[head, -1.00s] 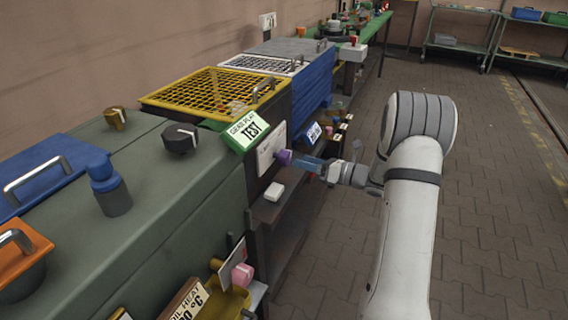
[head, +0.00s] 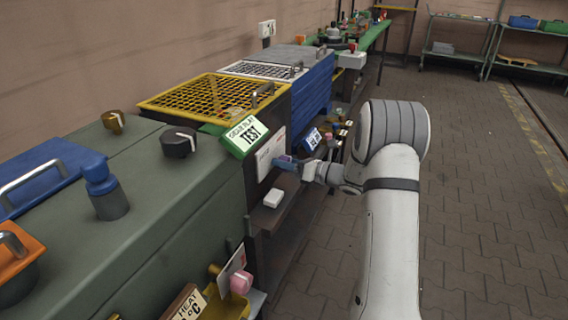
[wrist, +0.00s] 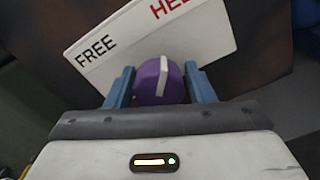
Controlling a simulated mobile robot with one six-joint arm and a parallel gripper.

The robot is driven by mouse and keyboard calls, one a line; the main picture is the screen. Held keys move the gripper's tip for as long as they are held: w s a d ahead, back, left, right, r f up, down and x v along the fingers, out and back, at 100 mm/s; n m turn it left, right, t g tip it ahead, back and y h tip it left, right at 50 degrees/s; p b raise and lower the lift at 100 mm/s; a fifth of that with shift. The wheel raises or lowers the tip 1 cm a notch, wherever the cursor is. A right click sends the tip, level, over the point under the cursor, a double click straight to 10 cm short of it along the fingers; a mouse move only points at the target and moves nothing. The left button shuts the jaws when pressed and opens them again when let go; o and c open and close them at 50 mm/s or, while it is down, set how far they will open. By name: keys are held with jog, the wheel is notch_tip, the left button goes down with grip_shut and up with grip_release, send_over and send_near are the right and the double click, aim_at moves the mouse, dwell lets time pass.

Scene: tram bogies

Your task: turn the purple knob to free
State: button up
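The purple knob (wrist: 158,82) sits on a white label plate (wrist: 84,27) in the wrist view. Its white pointer line points up the picture, towards the red lettering that starts "HEL"; black "FREE" is at the upper left. My gripper (wrist: 160,82) has one blue finger on each side of the knob. I see no clear gap, but cannot tell whether the fingers press on it. In the head view, my gripper (head: 286,163) is at the knob (head: 283,160), which it partly hides, on the plate (head: 270,153) on the bench front.
A white block (head: 273,198) sits on a ledge below. A pink knob (head: 241,281) is lower, nearer. The paved floor (head: 480,210) on the right is clear.

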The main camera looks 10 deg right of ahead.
jog(key=c, duration=0.6)
jog(key=shift+n, duration=0.3)
jog(key=n+b, duration=0.1)
jog(key=n, duration=0.1)
jog(key=shift+f+n+b, duration=0.1)
jog(key=shift+n+b, duration=0.2)
jog(key=shift+b, duration=0.1)
jog(key=n+b, duration=0.3)
jog(key=n, duration=0.1)
jog(key=shift+s+f, duration=0.1)
jog(key=n+b, duration=0.5)
jog(key=shift+f+n, duration=0.1)
jog(key=shift+n, duration=0.2)
jog(key=n+b, duration=0.3)
jog(key=shift+r, duration=0.25)
